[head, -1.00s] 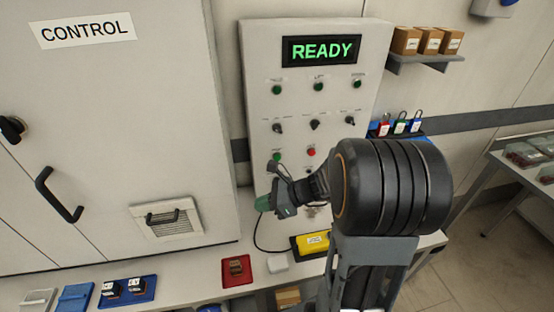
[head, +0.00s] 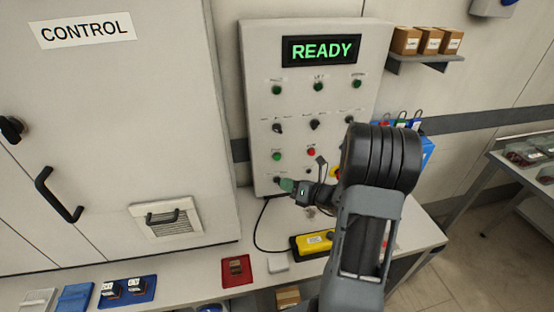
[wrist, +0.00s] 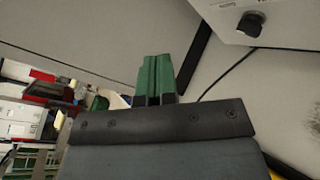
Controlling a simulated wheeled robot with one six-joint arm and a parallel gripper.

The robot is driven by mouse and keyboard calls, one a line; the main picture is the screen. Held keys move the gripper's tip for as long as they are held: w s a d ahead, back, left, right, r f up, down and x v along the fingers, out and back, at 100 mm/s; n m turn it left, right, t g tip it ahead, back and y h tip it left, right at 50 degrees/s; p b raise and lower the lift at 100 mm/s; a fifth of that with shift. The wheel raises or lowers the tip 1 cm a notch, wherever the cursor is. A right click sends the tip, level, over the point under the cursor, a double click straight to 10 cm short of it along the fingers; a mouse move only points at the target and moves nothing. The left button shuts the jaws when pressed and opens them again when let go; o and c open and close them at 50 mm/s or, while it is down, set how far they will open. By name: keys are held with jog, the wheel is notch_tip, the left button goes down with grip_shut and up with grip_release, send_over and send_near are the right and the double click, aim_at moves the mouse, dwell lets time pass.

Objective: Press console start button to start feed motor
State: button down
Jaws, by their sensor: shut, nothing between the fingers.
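The console (head: 258,100) is a pale upright panel whose display (head: 320,50) reads READY in green. A green button (head: 277,156) sits low on its left, with a red button (head: 311,152) to its right. Their labels are too small to read. My gripper (head: 284,184) is shut and empty, its green fingertips just below the green button and in front of the panel's lower edge. I cannot tell whether it touches the panel. In the wrist view the shut green fingers (wrist: 154,76) point up, left of a black knob (wrist: 250,24) on the console's corner.
Green lamps or buttons and black selector knobs (head: 315,124) fill the panel above. Below, the bench (head: 200,284) holds a yellow-and-black device (head: 314,243), a red tray (head: 237,270) and a black cable. A CONTROL cabinet (head: 110,120) stands left. A small shelf with boxes (head: 428,40) hangs right.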

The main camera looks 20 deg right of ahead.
jog(key=w+d, duration=0.1)
jog(key=w, duration=0.7)
jog(key=shift+w+d+b, duration=0.15)
jog(key=shift+d+b, duration=0.15)
jog(key=shift+w, duration=0.2)
dwell(1.9)
jog(key=shift+w+d, duration=0.1)
jog(key=shift+w, duration=0.1)
jog(key=shift+w+d, duration=0.1)
jog(key=shift+w, duration=0.35)
dwell(0.7)
jog(key=shift+s, duration=0.1)
jog(key=shift+s+a, duration=0.2)
jog(key=shift+s, duration=0.55)
jog(key=shift+s, duration=0.1)
jog(key=shift+s+a+p, duration=0.2)
jog(key=shift+s+a, duration=0.05)
jog(key=shift+s, duration=0.95)
jog(key=shift+s+a+p, duration=0.2)
jog(key=shift+s+a, duration=0.05)
jog(key=shift+s, duration=0.9)
